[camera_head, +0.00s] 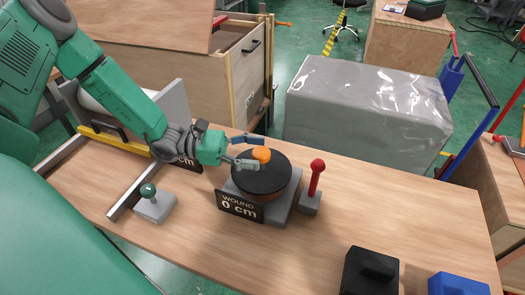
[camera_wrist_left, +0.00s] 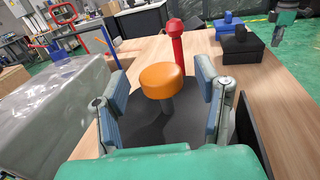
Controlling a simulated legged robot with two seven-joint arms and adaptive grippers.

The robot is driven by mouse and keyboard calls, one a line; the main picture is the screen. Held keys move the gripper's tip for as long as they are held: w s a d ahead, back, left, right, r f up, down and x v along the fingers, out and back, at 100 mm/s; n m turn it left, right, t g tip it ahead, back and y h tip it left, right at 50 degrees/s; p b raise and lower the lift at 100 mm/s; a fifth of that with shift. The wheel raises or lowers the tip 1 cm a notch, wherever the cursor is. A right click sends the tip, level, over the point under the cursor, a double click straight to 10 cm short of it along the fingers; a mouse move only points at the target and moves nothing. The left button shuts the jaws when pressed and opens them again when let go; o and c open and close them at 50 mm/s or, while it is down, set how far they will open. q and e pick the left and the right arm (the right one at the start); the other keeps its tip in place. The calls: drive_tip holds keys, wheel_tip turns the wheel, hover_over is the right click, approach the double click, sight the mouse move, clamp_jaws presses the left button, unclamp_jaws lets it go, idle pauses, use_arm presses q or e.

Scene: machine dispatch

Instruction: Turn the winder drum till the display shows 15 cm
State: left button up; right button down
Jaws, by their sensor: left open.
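The winder drum (camera_head: 262,180) is a dark round disc on a grey base on the wooden table. An orange knob (camera_head: 261,154) stands up from its top, off the middle. The display (camera_head: 239,206) on the front of the base reads "WOUND 0 cm". My left gripper (camera_head: 249,151) is at the knob. In the left wrist view the orange knob (camera_wrist_left: 167,82) is between the two open fingers, with a gap on each side. The dark drum top (camera_wrist_left: 165,125) lies below it.
A red-topped lever (camera_head: 316,178) stands right of the drum. A green-knobbed lever (camera_head: 150,194) stands to the left, by a metal rail (camera_head: 135,187). Black (camera_head: 369,273) and blue (camera_head: 457,285) blocks sit at the front right. A grey wrapped box (camera_head: 365,115) is behind the table.

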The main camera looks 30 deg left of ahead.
use_arm(q)
drive_tip(key=shift+x, duration=0.85)
drive_tip(key=shift+w, duration=0.15)
drive_tip(key=shift+a, duration=0.2)
use_arm(e)
drive_tip(key=shift+a+r, duration=0.1)
drive_tip(key=shift+a, duration=0.1)
use_arm(q)
drive_tip(key=shift+d, duration=0.1)
clamp_jaws()
use_arm(e)
drive_tip(key=shift+s, duration=0.1)
use_arm(q)
drive_tip(key=shift+r+m+g, duration=0.1)
drive_tip(key=shift+m+g, duration=0.3)
use_arm(e)
drive_tip(key=shift+a+f, duration=0.1)
drive_tip(key=shift+f, duration=0.1)
